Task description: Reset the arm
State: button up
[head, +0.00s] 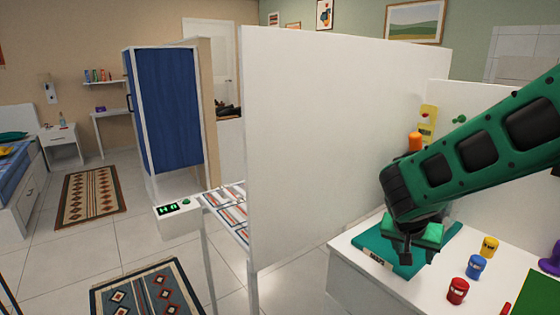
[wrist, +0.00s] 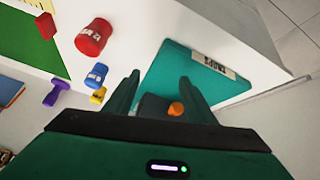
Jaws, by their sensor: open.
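My gripper (head: 408,246) is at the end of my green arm, low over the teal mat (head: 442,237) on the white table. In the wrist view its two fingers (wrist: 160,92) stand apart, so it is open. A dark grey piece and an orange piece (wrist: 175,109) show between the fingers near their base; I cannot tell whether they touch them. The teal mat (wrist: 180,58) also shows in the wrist view, with a white label on it. The arm hides part of the table in the head view.
Red (head: 457,290), blue (head: 475,266) and yellow (head: 489,247) labelled cylinders stand right of the mat. A green board (head: 536,296) lies further right. A tall white panel (head: 320,140) stands left of the table. A striped rug (head: 95,194) lies on open floor.

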jog(key=s+a+r+n+y, duration=0.3)
jog(key=s+n, duration=0.1)
jog(key=s, duration=0.2)
jog(key=s+a+r+n+y, duration=0.2)
jog(key=s+r+n, duration=0.1)
jog(key=s, duration=0.3)
jog(key=s+d+f+m+g, duration=0.1)
jog(key=s+d+m+g, duration=0.1)
jog(key=s+d, duration=0.3)
jog(key=s+d+f+m+g, duration=0.1)
jog(key=s+d+m, duration=0.3)
jog(key=s, duration=0.8)
jog(key=shift+d+g, duration=0.8)
jog(key=shift+d, duration=0.2)
jog(key=shift+w+f, duration=0.3)
jog(key=shift+w, duration=0.35)
